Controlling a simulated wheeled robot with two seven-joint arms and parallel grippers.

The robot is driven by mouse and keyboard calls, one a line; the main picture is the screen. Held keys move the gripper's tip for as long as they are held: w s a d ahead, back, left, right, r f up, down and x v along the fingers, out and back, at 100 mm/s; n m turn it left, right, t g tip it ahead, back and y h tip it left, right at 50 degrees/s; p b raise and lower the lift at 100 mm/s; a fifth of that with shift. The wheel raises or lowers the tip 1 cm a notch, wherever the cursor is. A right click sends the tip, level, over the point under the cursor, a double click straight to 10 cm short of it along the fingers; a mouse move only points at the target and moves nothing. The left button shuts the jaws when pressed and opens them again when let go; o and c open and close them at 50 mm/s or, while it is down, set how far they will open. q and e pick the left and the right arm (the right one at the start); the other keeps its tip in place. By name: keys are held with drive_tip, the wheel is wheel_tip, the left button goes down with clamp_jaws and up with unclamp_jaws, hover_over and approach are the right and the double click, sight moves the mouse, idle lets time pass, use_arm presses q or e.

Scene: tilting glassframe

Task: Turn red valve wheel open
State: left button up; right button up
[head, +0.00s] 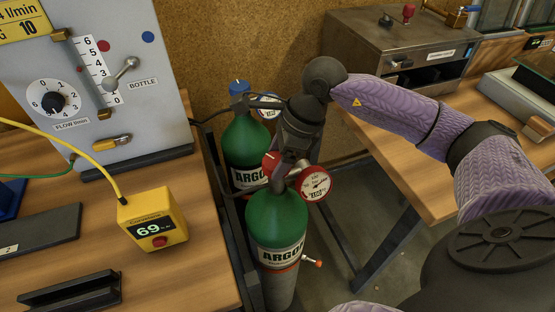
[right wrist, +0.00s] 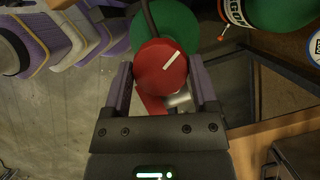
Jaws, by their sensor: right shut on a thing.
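The red valve wheel (head: 269,162) sits on top of the front green argon bottle (head: 277,218). In the right wrist view the wheel (right wrist: 160,68) is round and red, with a white line slanting up to the right. My right gripper (head: 281,170) reaches down over the valve. Its two fingers stand on either side of the wheel and are shut on it. In the head view the gripper hides part of the wheel. A round red-rimmed gauge (head: 314,184) is beside the valve. My left gripper is not in view.
A second argon bottle (head: 246,146) with a blue cap stands behind. The left bench holds a grey panel (head: 120,60) and a yellow box (head: 152,220) reading 69. A steel cabinet (head: 395,45) stands on the right bench (head: 390,150). Floor shows between the benches.

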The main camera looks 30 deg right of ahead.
drive_tip(key=n+g+b, duration=0.1)
drive_tip(key=n, duration=0.2)
drive_tip(key=n+g+b, duration=0.1)
drive_tip(key=n+b, duration=0.1)
drive_tip(key=n, duration=0.1)
drive_tip(key=shift+w+f+g+y, duration=0.1)
drive_tip(key=shift+w+g+y, duration=0.05)
drive_tip(key=shift+g+y, duration=0.15)
drive_tip(key=n+b, duration=0.1)
drive_tip(key=n, duration=0.1)
drive_tip(key=shift+n+g, duration=0.4)
drive_tip(key=shift+n+g+b, duration=0.4)
drive_tip(key=shift+n+b, duration=0.15)
drive_tip(key=shift+n, duration=0.65)
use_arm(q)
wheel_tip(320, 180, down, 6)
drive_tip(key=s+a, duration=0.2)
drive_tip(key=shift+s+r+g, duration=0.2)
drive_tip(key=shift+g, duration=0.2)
use_arm(e)
drive_tip(key=shift+n+h, duration=0.3)
drive_tip(key=shift+h, duration=0.1)
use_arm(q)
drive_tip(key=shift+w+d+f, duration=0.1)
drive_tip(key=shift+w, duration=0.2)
